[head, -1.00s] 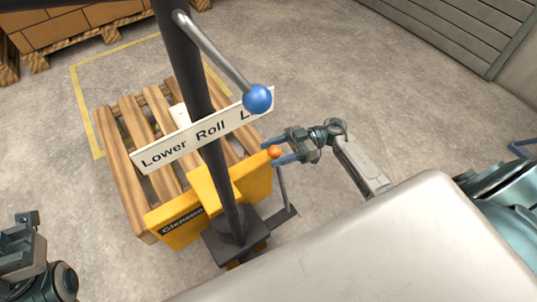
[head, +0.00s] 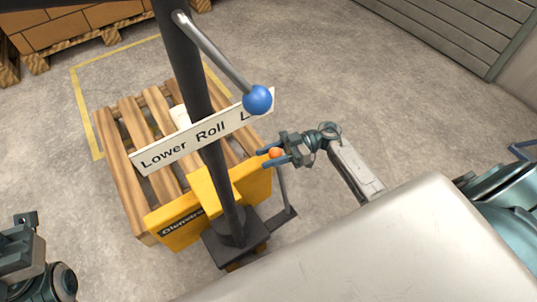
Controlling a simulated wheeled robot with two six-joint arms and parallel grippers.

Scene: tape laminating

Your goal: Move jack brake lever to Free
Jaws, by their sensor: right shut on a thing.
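The jack brake lever is a thin grey rod (head: 283,182) with an orange ball knob (head: 276,153) on top. It rises from the dark foot beside the yellow jack (head: 250,183). My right gripper (head: 262,157) reaches in from the right and is shut on the orange knob, with one blue finger on either side of it. My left gripper (head: 25,222) is at the lower left edge, partly cut off and far from the lever; its jaw opening cannot be told.
A dark post (head: 195,80) carries a "Lower Roll" sign (head: 180,150) and a grey lever with a blue ball (head: 257,100). A wooden pallet (head: 108,135) lies behind the yellow jack. A pale machine surface (head: 400,240) fills the lower right. Open floor lies beyond.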

